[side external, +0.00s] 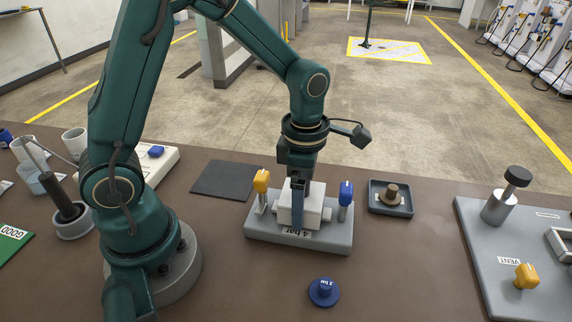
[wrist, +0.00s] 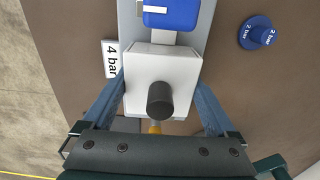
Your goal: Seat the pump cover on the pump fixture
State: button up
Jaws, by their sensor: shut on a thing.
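The white pump cover (side external: 314,206) is a blocky box at the middle of the grey pump fixture (side external: 262,237), which carries a "4 bar" label. A dark round knob (wrist: 161,100) stands on the cover in the wrist view. My gripper (side external: 299,214) points down over the fixture. Its blue fingers are on opposite sides of the cover, shut on it. A yellow clamp (side external: 261,182) stands left of the cover and a blue clamp (side external: 346,194) right of it. The cover looks level and low on the fixture, but its underside is hidden, so I cannot tell whether it rests fully.
A blue "2 bar" disc (side external: 323,292) lies in front of the fixture. A dark tray (side external: 376,207) with a brown knobbed piece is to the right. A black mat (side external: 222,183) lies back left. A grey VENT panel (side external: 480,237) is at far right. Brown table between them is clear.

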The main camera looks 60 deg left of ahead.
jog(key=shift+f, duration=0.2)
dwell(0.3)
jog(key=o, duration=1.1)
jog(key=shift+r, duration=2.65)
jog(key=shift+t, duration=0.8)
jog(key=r, duration=0.4)
jog(key=shift+s+a, duration=0.1)
jog(key=shift+s, duration=0.1)
jog(key=s+r+m+t, duration=0.1)
jog(key=s+m, duration=0.2)
jog(key=m, duration=0.6)
jog(key=s+r+m+t, duration=0.1)
jog(key=s+m, duration=0.2)
jog(key=m, duration=0.6)
jog(key=s+r+m+t, duration=0.1)
jog(key=s+m+t, duration=0.1)
jog(key=m, duration=0.7)
jog(key=shift+s+a, duration=0.2)
jog(key=shift+s, duration=0.6)
